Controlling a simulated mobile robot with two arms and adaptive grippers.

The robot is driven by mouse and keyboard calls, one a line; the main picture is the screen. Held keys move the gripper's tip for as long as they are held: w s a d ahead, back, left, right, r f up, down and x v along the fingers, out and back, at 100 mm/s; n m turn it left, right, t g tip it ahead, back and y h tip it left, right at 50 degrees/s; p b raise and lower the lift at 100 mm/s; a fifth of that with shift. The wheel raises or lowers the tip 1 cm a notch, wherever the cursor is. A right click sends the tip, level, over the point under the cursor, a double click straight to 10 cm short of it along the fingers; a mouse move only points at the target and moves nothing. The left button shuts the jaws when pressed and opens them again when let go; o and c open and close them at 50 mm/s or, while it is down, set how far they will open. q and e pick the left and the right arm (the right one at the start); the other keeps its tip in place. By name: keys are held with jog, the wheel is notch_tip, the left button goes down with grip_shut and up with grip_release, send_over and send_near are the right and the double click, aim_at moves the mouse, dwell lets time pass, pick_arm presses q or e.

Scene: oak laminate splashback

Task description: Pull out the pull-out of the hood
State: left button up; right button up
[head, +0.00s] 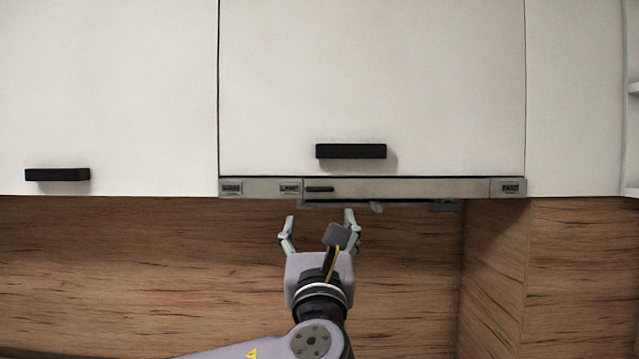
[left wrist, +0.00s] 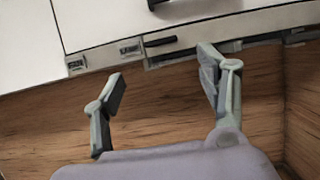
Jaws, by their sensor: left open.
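The hood's pull-out (head: 400,188) is a thin grey front strip under the middle white cabinet door. It sits flush with that door, and small dark panels show along it. It also shows in the left wrist view (left wrist: 200,33), running across the top. My left gripper (head: 319,218) is open and empty just below the strip, with its two fingers apart and pointing up. In the left wrist view the fingers (left wrist: 162,68) are spread, the right fingertip close under the strip's lower edge; I cannot tell if it touches. My right gripper is in neither view.
A black bar handle (head: 350,151) juts out on the door (head: 440,80) just above the strip. Another black handle (head: 57,174) is on the left door. A wood side panel (head: 497,245) stands at the right. The wood splashback (head: 150,270) is behind my gripper.

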aim_at(319, 192)
pick_arm(q)
jog(key=p+x, duration=0.2)
jog(key=x, duration=0.3)
jog(key=p+x, duration=0.2)
jog(key=x, duration=0.3)
jog(key=shift+r+p, duration=0.3)
jog(key=shift+p, duration=0.05)
jog(key=shift+w+r, duration=0.1)
jog(key=shift+w, duration=0.5)
jog(key=shift+c, duration=0.2)
grip_shut()
